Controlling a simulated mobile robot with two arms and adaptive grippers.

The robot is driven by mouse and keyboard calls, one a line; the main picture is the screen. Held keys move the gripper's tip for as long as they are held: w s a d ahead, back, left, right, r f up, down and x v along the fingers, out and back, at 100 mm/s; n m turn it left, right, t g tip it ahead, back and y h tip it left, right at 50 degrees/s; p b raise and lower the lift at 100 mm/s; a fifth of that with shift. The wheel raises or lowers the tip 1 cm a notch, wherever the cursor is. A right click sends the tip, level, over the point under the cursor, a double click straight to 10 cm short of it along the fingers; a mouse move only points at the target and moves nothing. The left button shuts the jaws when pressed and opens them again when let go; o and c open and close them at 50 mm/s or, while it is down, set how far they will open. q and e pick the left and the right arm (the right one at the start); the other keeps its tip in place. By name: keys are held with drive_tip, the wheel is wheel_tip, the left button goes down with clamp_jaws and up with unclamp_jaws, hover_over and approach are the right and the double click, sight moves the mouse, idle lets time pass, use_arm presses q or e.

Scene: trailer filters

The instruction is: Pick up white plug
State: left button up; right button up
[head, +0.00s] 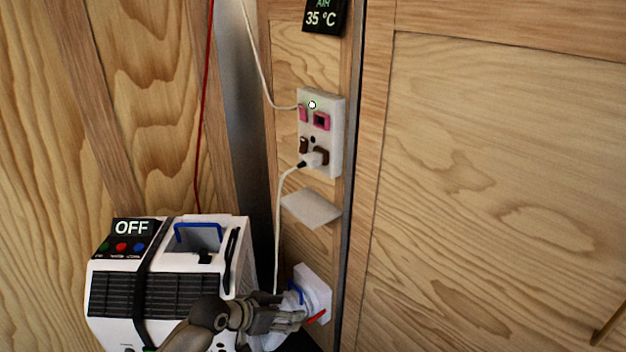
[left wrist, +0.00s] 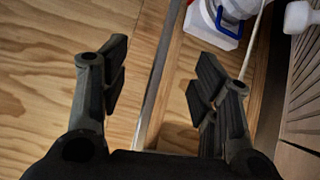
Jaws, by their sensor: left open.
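My left gripper (head: 296,318) is well below the plug, near a white wall fitting (head: 318,288) with blue and red parts. In the left wrist view the left gripper (left wrist: 160,80) is open, with nothing between its fingers. The white fitting with blue (left wrist: 212,25) lies beyond the right finger there. My right gripper is not in view.
A white appliance (head: 190,285) with an "OFF" display stands at the lower left. A small white shelf (head: 311,208) juts out below the panel. A second pale cable (head: 256,60) reaches the panel's upper left. A wooden panel (head: 490,170) fills the right.

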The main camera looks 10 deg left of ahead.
use_arm(q)
drive_tip(key=w+r+m+t+h+b, duration=0.1)
drive_tip(key=w+r+h, duration=0.15)
drive_tip(key=r, duration=0.55)
drive_tip(key=w+r+m+t+h+b, duration=0.15)
drive_tip(key=w+r, duration=0.25)
drive_tip(key=r, duration=0.4)
drive_tip(key=t, duration=0.2)
approach(305, 158)
drive_tip(key=shift+h, duration=0.4)
drive_tip(key=x, duration=0.5)
drive_tip(key=p+x, duration=0.1)
drive_tip(key=x, duration=0.3)
drive_tip(key=shift+w+d+f, duration=0.15)
drive_tip(key=shift+w+f, duration=0.15)
drive_tip(key=shift+w, duration=0.05)
drive_tip(key=shift+w+d+f, duration=0.1)
drive_tip(key=shift+w+d, duration=0.1)
drive_tip(key=shift+w, duration=0.05)
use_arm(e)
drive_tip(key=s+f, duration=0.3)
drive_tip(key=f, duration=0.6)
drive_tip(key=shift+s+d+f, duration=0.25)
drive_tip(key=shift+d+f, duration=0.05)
use_arm(q)
drive_tip(key=c, duration=1.2)
